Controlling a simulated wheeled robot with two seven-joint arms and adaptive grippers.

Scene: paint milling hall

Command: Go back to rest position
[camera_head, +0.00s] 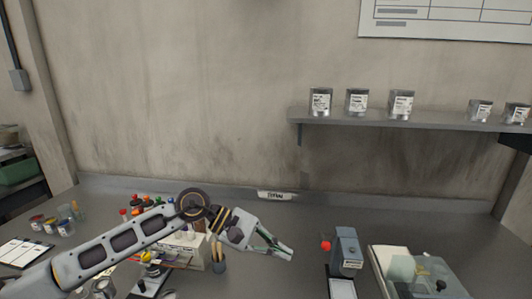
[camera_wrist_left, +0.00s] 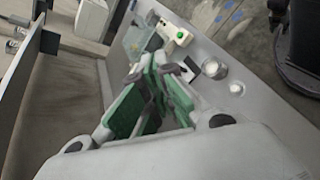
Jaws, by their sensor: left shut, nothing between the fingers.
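My left arm comes in from the left in the head view, stretched across the workbench (camera_head: 330,215). Its left gripper (camera_head: 285,252) points to the right and a little down above the bench, shut and empty. In the wrist view the left gripper (camera_wrist_left: 150,75) shows its green-padded fingers brought together, with nothing between them. My right gripper is in neither view.
A grey-blue device (camera_head: 346,250) with a red knob stands right of the gripper. A wall shelf (camera_head: 420,126) carries several tins.

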